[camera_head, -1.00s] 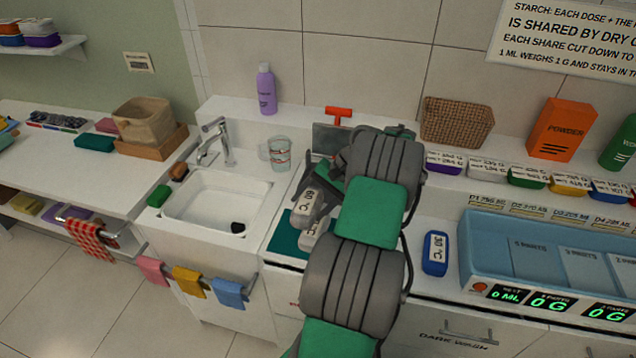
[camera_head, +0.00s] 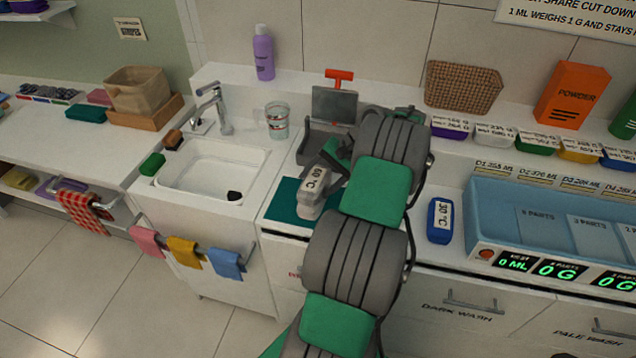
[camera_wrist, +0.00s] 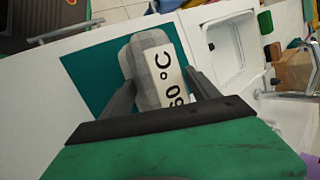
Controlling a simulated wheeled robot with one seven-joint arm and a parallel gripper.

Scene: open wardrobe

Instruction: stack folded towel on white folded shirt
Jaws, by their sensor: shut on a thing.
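My gripper (camera_wrist: 160,79) is shut on a grey block with a white label reading 60 °C (camera_wrist: 148,66). In the head view the block (camera_head: 309,204) is over a teal mat (camera_head: 284,211) on the counter right of the sink; I cannot tell whether it touches the mat. The mat also shows in the wrist view (camera_wrist: 85,62). My arm hides part of the counter. A flat teal folded cloth-like item (camera_head: 87,114) lies on the left counter. I cannot make out a white folded shirt.
A sink (camera_head: 210,172) is left of the mat. A blue 30 °C block (camera_head: 440,222) stands right of my arm, beside a blue divided tray (camera_head: 505,190). Pink, yellow and blue cloths (camera_head: 185,252) hang on the sink front. A wicker basket (camera_head: 463,88) stands behind.

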